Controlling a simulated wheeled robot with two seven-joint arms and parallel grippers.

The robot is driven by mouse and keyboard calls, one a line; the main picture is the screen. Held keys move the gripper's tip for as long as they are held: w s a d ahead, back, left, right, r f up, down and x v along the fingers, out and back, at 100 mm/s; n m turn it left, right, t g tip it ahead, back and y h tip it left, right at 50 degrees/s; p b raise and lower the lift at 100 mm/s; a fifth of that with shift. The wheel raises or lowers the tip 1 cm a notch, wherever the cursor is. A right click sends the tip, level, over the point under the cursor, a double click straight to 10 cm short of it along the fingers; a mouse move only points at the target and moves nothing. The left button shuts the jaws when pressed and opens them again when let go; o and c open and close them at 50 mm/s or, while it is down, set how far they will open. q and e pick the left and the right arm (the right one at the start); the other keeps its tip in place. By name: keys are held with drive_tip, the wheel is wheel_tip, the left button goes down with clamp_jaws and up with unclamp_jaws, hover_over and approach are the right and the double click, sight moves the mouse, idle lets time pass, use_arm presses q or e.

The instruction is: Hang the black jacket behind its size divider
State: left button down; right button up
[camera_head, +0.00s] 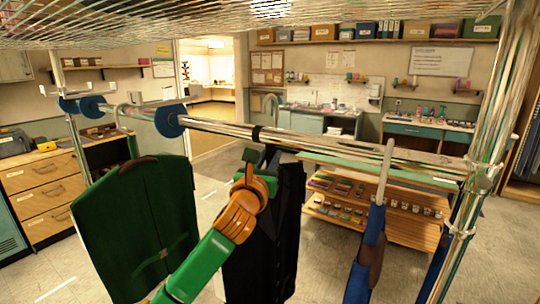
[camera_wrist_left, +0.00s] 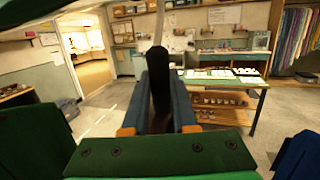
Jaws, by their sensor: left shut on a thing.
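The black jacket (camera_head: 288,235) hangs upright below the metal rail (camera_head: 330,143), near the middle of the head view. My left gripper (camera_head: 262,165) is at its top, shut on the dark hanger; my arm covers part of the jacket's front. In the left wrist view the dark hanger top (camera_wrist_left: 160,92) is between the fingers, with a pale hook rising from it. Whether that hook rests on the rail is unclear. Blue round dividers sit on the rail to the left, the nearest one (camera_head: 170,120) between the green and black jackets. My right gripper is not in view.
A green jacket (camera_head: 130,225) hangs left of the black one. A blue garment (camera_head: 368,255) hangs on the right by a pale hook. A dark band (camera_head: 257,134) is on the rail above my gripper. A wire shelf (camera_head: 200,25) spans overhead, and a post (camera_head: 490,140) stands right.

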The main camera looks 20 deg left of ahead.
use_arm(q)
drive_tip(key=shift+s, duration=0.65)
drive_tip(key=s, duration=0.5)
drive_tip(key=s+a, duration=0.1)
drive_tip(key=s, duration=0.1)
drive_tip(key=shift+s, duration=0.15)
drive_tip(key=shift+s+a+f+b, duration=0.1)
drive_tip(key=shift+f+b, duration=0.35)
drive_tip(key=shift+f, duration=0.2)
drive_tip(key=shift+f+b, duration=0.6)
drive_tip(key=shift+f, duration=0.5)
